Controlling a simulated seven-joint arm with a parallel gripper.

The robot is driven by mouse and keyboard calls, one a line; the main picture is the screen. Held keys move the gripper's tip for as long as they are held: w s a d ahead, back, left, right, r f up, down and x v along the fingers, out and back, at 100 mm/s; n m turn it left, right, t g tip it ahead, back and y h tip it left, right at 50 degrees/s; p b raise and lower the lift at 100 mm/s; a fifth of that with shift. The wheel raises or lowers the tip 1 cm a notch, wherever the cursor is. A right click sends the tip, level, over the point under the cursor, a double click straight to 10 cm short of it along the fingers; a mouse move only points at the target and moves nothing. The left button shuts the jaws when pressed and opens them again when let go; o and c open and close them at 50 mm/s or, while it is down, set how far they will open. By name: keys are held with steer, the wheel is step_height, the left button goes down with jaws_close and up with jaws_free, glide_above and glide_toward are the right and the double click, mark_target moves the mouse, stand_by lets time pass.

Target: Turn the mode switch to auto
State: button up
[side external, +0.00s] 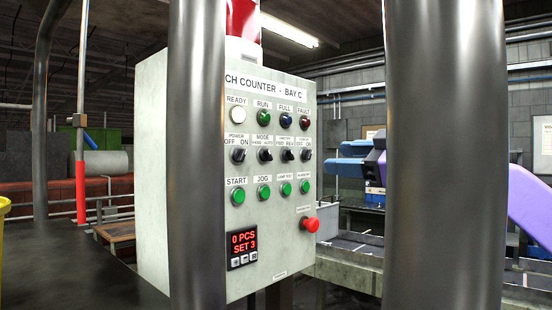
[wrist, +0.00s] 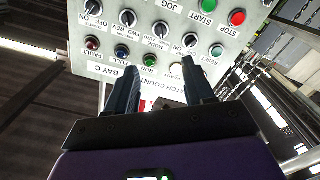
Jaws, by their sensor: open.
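The mode switch (side external: 265,154) is a black rotary knob on the pale panel, below the green RUN lamp. Its label reads MODE with AUTO on the right. It also shows upside down in the wrist view (wrist: 162,28); I cannot tell surely which position its pointer marks. My gripper (side external: 332,158) is right of the panel in the side view, its blue fingers pointing toward it and apart. In the wrist view my gripper (wrist: 160,62) is open and empty, its fingers spread below the knob row, the mode switch lying between their lines.
Other knobs (side external: 239,155) flank the mode switch closely. Lamps sit above, green buttons (side external: 238,196) below, and a red mushroom button (side external: 311,225) at lower right. Two thick metal posts (side external: 445,150) stand in the foreground, one hiding part of the panel. Room between gripper and panel looks free.

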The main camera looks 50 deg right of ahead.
mark_target(270, 157)
steer(key=w, duration=1.7)
steer(key=shift+f, duration=0.1)
jaws_close()
steer(key=shift+m, duration=0.3)
steer(key=m, duration=0.5)
steer(key=shift+a, duration=0.15)
steer(key=m, duration=0.6)
steer(key=shift+a, duration=0.1)
steer(key=shift+m, duration=0.3)
